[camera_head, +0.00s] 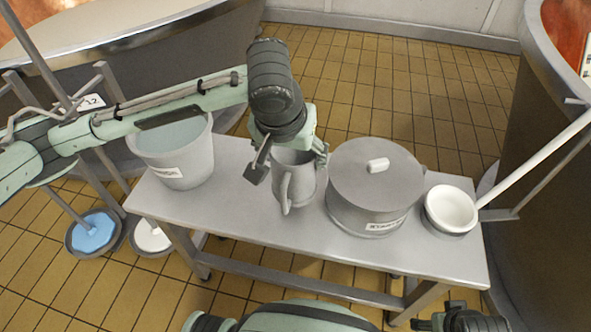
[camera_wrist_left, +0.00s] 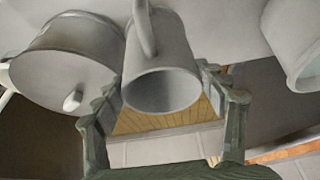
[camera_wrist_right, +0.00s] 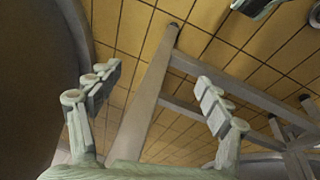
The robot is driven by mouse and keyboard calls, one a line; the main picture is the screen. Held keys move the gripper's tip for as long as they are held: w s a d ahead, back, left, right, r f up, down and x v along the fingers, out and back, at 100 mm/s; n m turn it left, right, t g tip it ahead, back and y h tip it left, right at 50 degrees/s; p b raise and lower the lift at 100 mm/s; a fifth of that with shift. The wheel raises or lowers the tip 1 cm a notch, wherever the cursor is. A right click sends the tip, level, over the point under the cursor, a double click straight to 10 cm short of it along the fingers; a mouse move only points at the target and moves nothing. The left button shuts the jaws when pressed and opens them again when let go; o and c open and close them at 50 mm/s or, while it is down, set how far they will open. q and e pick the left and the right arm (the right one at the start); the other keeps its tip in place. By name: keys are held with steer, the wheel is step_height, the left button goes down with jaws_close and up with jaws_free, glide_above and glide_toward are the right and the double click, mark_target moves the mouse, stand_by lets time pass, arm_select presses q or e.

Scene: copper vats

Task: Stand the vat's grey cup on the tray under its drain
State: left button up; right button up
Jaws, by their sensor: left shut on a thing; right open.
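The grey cup (camera_head: 301,185), a mug with a side handle, is at the middle of the steel bench. My left gripper (camera_head: 291,160) is shut on it near the rim. In the left wrist view the cup (camera_wrist_left: 160,70) is between the two fingers, its open mouth toward the camera and empty inside. I cannot tell whether its base touches the bench. My right gripper (camera_wrist_right: 155,90) is open and empty, low beside the bench legs. I cannot make out a drain or a tray for the cup.
On the bench (camera_head: 250,218) stand a grey bucket (camera_head: 180,160) left, a lidded pot (camera_head: 372,190) right of the cup, and a white bowl (camera_head: 450,208) with a long handle. Vats rise at both sides. Long-handled blue (camera_head: 93,235) and white (camera_head: 152,238) discs rest on the tiled floor.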

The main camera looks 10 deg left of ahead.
arm_select(q)
steer(key=f, duration=0.4)
steer(key=shift+w+d+f+b, duration=0.1)
steer(key=shift+w+d+b, duration=0.15)
steer(key=shift+d+b, duration=0.1)
steer(key=shift+f, duration=0.15)
steer(key=o, duration=1.2)
steer(key=shift+f, duration=0.15)
steer(key=shift+c, duration=0.2)
steer(key=shift+o, duration=0.8)
arm_select(e)
steer(key=shift+r, duration=0.6)
